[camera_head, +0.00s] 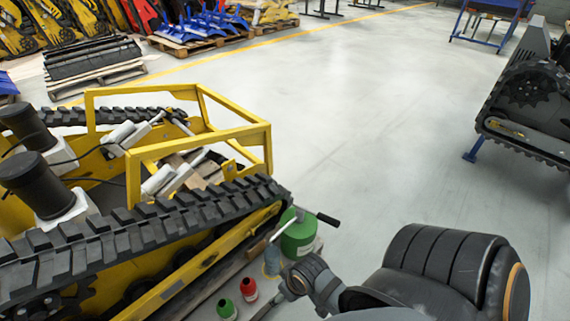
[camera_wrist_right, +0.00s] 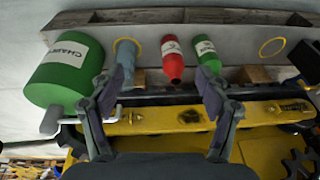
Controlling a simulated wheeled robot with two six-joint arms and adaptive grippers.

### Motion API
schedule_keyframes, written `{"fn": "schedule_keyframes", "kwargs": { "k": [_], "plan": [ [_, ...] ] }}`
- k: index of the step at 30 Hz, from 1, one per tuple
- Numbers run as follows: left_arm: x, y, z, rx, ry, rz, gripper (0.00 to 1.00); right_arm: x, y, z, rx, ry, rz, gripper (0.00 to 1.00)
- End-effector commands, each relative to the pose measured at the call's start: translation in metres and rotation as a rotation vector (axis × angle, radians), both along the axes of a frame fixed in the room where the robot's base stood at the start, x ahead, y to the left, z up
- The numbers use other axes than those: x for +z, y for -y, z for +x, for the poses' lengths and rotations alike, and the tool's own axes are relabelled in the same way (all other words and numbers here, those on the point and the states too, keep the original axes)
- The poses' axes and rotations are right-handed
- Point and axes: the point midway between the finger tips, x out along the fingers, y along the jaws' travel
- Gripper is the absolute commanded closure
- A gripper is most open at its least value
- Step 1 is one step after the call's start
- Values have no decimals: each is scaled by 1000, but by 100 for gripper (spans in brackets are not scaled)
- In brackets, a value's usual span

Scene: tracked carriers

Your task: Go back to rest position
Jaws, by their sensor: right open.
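My right gripper (camera_wrist_right: 164,88) is open, with its two dark fingers spread apart and nothing between them. In the head view, my right arm reaches in from the bottom right and its wrist end (camera_head: 305,280) is beside the bottles. A red bottle (camera_wrist_right: 172,62) and a small green bottle (camera_wrist_right: 207,57) lie beyond the fingertips in the wrist view, apart from them. A large labelled green canister (camera_wrist_right: 68,72) and a blue-grey cylinder (camera_wrist_right: 125,53) are to their left. My left gripper is not in view.
A yellow tracked carrier (camera_head: 200,140) with black rubber track (camera_head: 130,235) fills the left, close to my right arm. A black-gripped handle (camera_head: 327,219) sticks out by the green canister (camera_head: 298,238). Another tracked machine (camera_head: 530,110) stands at the right. The middle floor is clear.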

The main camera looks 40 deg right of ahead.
Motion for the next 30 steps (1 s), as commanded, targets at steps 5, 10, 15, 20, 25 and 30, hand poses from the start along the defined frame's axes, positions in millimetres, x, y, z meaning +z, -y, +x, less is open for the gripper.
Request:
{"fn": "schedule_keyframes", "kwargs": {
  "k": [5,10,15,20,25,30],
  "plan": [
    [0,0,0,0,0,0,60,0,0,1,0,1,0,24],
    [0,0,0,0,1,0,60,0,0,1,-1,0,-1,24],
    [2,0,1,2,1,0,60,1,1,1,-4,-3,-2,24],
    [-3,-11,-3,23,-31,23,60,-4,12,-2,-25,-34,-25,24],
    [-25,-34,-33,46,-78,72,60,-26,34,-32,-49,-80,-73,24],
    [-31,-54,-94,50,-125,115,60,-32,55,-93,-55,-127,-116,24]
  ]
}}
